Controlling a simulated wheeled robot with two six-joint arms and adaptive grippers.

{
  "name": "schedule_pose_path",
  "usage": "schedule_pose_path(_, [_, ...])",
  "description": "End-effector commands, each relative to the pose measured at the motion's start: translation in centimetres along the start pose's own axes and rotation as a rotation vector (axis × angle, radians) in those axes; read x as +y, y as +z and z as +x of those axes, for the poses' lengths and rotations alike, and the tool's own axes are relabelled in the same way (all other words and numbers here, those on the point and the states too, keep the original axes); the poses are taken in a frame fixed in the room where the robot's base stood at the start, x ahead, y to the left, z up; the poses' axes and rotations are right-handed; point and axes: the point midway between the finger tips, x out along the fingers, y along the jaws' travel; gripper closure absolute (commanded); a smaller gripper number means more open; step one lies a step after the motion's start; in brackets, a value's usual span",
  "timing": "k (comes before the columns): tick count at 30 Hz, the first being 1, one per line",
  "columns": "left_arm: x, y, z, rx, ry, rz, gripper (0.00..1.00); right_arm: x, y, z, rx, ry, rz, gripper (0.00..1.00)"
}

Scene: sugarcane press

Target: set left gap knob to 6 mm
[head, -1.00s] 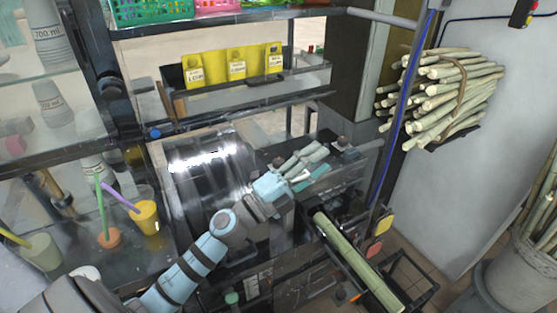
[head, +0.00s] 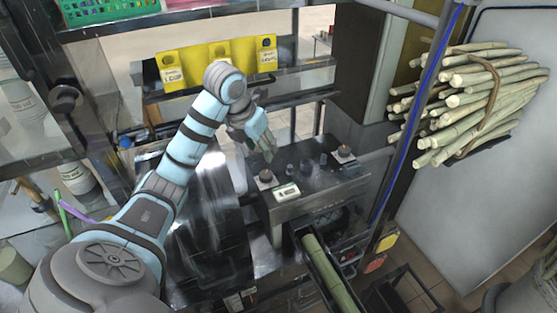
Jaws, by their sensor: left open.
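The press housing (head: 315,193) stands right of centre, with a dark knob on each end of its top. The left gap knob (head: 265,176) sits at the near left corner on a pale square base. A small light display (head: 287,192) is just right of it; its digits are too small to read. The right knob (head: 345,151) is at the far right. My left gripper (head: 267,152) points down just above and behind the left knob, its fingers open; it appears apart from the knob. My right gripper is not in view.
A sugarcane stalk (head: 328,272) lies in the feed chute below the press. A cane bundle (head: 470,100) is on the right wall. A blue cable (head: 412,115) runs down a post.

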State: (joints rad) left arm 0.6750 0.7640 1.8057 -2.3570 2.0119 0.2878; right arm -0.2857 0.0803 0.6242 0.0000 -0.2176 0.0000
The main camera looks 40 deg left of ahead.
Motion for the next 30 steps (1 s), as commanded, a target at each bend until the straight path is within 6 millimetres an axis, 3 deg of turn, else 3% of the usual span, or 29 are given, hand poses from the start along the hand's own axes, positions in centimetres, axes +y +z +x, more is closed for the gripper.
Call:
schedule_pose_path(5, [1.3, -1.6, 1.4, 0.003, 0.024, -0.021, 0.59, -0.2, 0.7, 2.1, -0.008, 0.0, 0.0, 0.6])
schedule_pose_path(10, [1.9, -2.0, 6.4, 0.007, 0.027, -0.031, 0.59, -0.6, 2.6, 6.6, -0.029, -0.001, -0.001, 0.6])
schedule_pose_path(12, [1.9, -1.6, 7.9, 0.016, 0.026, -0.032, 0.59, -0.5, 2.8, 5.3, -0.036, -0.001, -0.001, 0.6])
schedule_pose_path(19, [1.8, -0.9, 13.2, 0.017, 0.026, -0.027, 0.59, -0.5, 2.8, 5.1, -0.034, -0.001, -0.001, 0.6])
schedule_pose_path(25, [1.8, -0.9, 14.2, 0.014, 0.027, -0.025, 0.59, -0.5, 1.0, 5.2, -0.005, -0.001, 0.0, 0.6])
schedule_pose_path(30, [1.8, -0.9, 14.2, 0.014, 0.027, -0.025, 0.63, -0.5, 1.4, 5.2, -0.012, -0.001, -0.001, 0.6])
